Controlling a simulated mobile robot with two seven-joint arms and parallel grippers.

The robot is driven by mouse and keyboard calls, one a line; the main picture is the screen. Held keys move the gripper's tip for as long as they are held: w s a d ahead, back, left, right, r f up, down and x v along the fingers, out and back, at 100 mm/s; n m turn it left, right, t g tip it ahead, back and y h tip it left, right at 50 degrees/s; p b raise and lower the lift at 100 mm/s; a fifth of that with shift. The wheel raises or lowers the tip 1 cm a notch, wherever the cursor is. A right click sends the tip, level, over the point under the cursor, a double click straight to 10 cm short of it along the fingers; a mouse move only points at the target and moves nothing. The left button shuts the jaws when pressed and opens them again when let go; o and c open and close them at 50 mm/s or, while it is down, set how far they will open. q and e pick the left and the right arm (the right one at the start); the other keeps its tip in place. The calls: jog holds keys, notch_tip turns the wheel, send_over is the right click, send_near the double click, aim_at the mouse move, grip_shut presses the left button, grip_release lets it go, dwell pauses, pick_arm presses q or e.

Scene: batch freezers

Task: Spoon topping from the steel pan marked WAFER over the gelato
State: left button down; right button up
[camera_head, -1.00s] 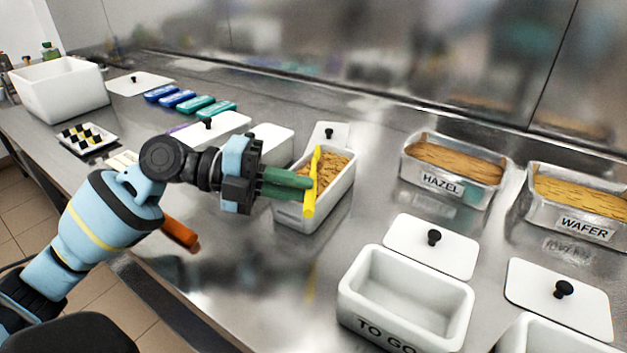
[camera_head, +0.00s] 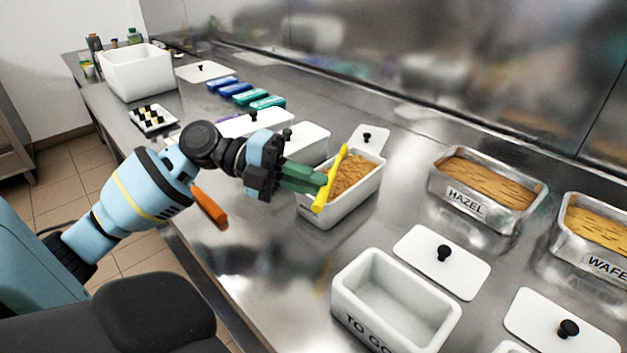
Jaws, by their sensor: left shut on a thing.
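My left gripper (camera_head: 322,183) is shut on a yellow spoon (camera_head: 331,181), held tilted over the near left part of a white tub (camera_head: 352,205). The tub holds a brown-gold filling (camera_head: 352,173), partly hidden by the spoon and fingers. I cannot tell whether the spoon touches the filling or carries anything. The steel pan marked WAFER (camera_head: 603,265) is at the right edge, cut off by the frame, with a golden flaky topping (camera_head: 600,226) in it. My right gripper is not in view.
A steel pan marked HAZEL (camera_head: 463,203) stands left of the WAFER pan. An empty white TO GO tub (camera_head: 392,310) stands in front, with a loose lid (camera_head: 441,262) behind it. An orange-handled thing (camera_head: 209,204) lies near the counter's front edge.

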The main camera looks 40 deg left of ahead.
pick_arm(q)
jog(key=d+r+g+y+p, duration=0.1)
jog(key=g+y+p, duration=0.1)
jog(key=y+p, duration=0.1)
jog(key=w+d+r+g+y+p, duration=0.1)
jog(key=y+p, duration=0.3)
jog(key=p, duration=0.2)
jog(key=d+r+g+y+p, duration=0.1)
jog(key=r+g+y+p, duration=0.1)
jog(key=p, duration=0.3)
jog(key=shift+w+r+n+g+y, duration=0.1)
jog(key=shift+w+n+g+y, duration=0.25)
jog(key=shift+y, duration=0.35)
jog(key=y, duration=0.1)
jog(key=r+g+y+p, duration=0.1)
jog(key=d+r+g+y, duration=0.1)
jog(key=shift+w+p, duration=0.3)
jog(key=shift+p, duration=0.05)
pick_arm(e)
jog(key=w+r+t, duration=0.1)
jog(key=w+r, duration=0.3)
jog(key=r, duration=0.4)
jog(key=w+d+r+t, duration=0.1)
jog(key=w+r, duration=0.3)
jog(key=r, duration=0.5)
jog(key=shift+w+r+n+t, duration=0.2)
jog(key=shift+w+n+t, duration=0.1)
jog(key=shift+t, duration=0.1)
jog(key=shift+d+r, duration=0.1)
